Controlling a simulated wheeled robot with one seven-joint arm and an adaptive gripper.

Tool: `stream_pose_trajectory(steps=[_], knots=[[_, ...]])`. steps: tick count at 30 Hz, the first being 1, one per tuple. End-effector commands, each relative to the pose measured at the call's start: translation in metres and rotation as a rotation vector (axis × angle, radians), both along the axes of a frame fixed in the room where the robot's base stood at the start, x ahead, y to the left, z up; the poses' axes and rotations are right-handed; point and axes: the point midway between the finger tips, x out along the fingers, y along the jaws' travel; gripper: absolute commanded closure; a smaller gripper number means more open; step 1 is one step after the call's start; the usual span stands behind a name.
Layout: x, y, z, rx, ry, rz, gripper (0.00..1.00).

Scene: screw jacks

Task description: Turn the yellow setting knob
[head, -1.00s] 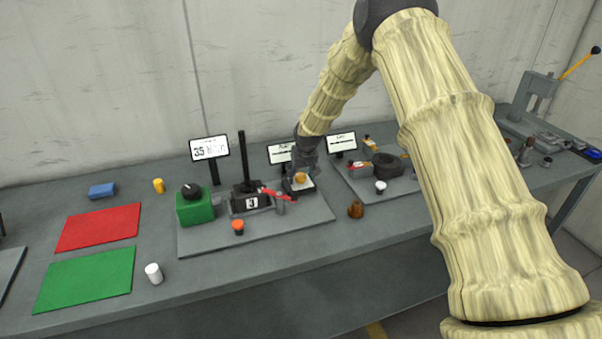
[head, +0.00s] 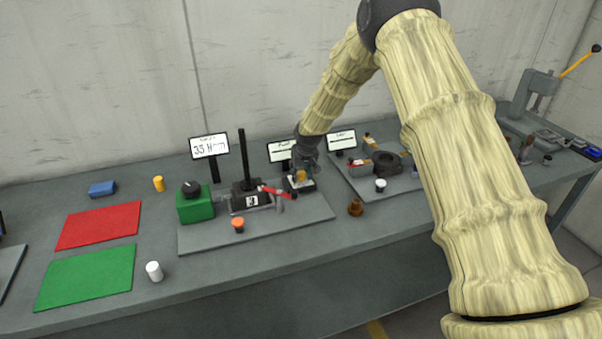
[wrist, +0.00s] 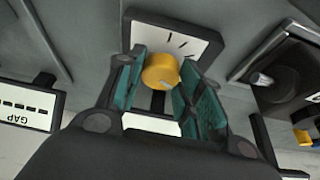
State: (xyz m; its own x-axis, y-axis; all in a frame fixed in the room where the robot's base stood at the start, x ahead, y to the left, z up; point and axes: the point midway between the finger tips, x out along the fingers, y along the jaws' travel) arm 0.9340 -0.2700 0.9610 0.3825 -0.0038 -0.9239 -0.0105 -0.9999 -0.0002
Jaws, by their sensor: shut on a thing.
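The yellow setting knob (wrist: 161,72) sits on a white dial plate (wrist: 172,38) with black tick marks, seen in the wrist view. In the head view the knob (head: 300,175) shows small on its dark base at the right part of the grey plate. My gripper (wrist: 160,80) is around the knob, with one teal-padded finger on each side, shut on it. In the head view my gripper (head: 303,168) reaches down onto the knob from behind and partly hides it. A pale mark shows on the knob's face.
Left of the knob stand a red-handled clamp (head: 275,192), a black jack with a post (head: 242,175) and a green box with a black knob (head: 195,205). An orange button (head: 238,224) is in front. Small sign screens (head: 210,146) stand behind. A brown knob (head: 355,207) lies to the right.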

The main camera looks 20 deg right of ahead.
Motion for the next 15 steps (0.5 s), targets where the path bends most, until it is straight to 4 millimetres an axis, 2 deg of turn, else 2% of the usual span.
stream_pose_trajectory(steps=[15], knots=[[0.0001, -0.0032, -0.0016, 0.003, 0.000, 0.313, 0.88]])
